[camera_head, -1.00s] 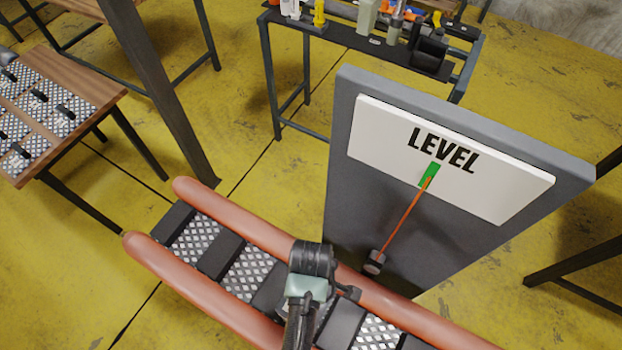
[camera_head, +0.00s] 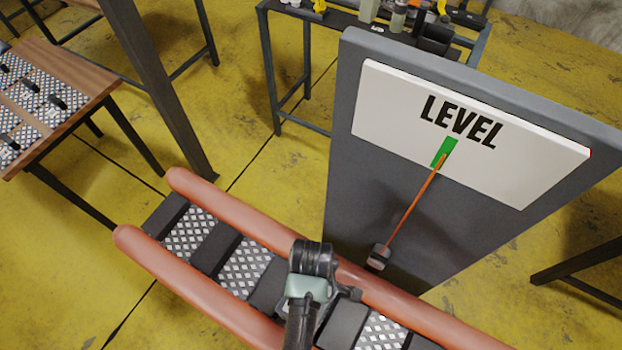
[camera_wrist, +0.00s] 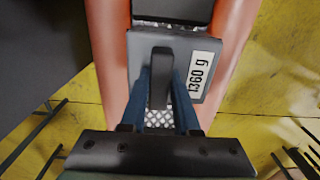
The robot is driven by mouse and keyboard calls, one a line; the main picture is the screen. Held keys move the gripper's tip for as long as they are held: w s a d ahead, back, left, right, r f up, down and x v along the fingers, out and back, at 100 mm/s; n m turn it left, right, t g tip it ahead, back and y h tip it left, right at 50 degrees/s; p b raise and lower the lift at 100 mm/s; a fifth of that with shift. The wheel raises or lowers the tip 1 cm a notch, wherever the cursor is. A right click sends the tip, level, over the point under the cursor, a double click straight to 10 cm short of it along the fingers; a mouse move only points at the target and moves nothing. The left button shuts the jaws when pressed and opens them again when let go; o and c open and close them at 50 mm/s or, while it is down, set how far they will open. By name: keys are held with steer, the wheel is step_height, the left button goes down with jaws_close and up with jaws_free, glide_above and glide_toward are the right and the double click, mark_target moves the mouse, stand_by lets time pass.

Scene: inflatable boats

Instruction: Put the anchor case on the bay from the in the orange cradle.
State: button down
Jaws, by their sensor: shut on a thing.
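The anchor case (camera_wrist: 141,60) is a grey box with a dark handle and a white label reading "1360 g" in the wrist view. My gripper (camera_wrist: 160,88) has its blue fingers shut on the handle. The case lies over the orange cradle (camera_wrist: 110,25), overlapping the inner edges of both tubes; I cannot tell whether it touches the bay floor. In the head view the orange cradle (camera_head: 215,215) has two tubes, with dark crossbars between diamond-plate bays (camera_head: 243,262). My wrist hides the case and fingertips there.
A grey panel with a white LEVEL board (camera_head: 470,130) stands behind the cradle; its orange pointer (camera_head: 415,205) meets the green mark (camera_head: 445,153). A wooden table (camera_head: 70,85) with black-handled items is at left. A dark shelf (camera_head: 345,22) with bottles stands behind.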

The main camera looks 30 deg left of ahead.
steer(key=shift+w+f+b, duration=0.15)
steer(key=shift+f+b, duration=1.15)
steer(key=shift+f, duration=0.95)
steer(key=c, duration=0.6)
jaws_free()
steer(key=shift+o, duration=0.2)
steer(key=shift+s+f, duration=0.2)
step_height(320, 180, up, 13)
steer(key=shift+w+r+p, duration=0.1)
steer(key=shift+r+p, duration=0.05)
steer(key=shift+p, duration=0.4)
